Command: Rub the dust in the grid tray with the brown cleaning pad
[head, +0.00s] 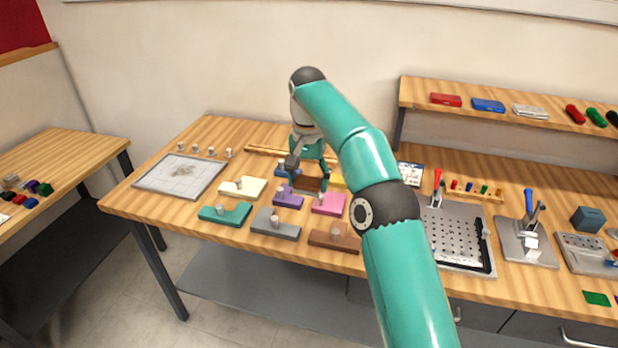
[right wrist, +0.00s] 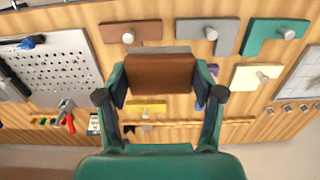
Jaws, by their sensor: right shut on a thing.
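My right gripper (head: 309,170) is shut on the brown pad (head: 310,184), above the middle of the table among the coloured blocks. In the right wrist view the brown pad (right wrist: 160,72) sits between the two fingers of the gripper (right wrist: 160,95). A pale, flat tray (head: 160,183) with a grey dusty smudge in its middle lies at the table's left end, apart from the pad. My left gripper is not in view.
Knobbed blocks lie around the gripper: cream (head: 243,188), green (head: 226,215), grey (head: 276,226), pink (head: 330,204) and another brown one (head: 335,238). Several small pegs (head: 212,152) stand behind the tray. A perforated plate (head: 455,235) lies to the right.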

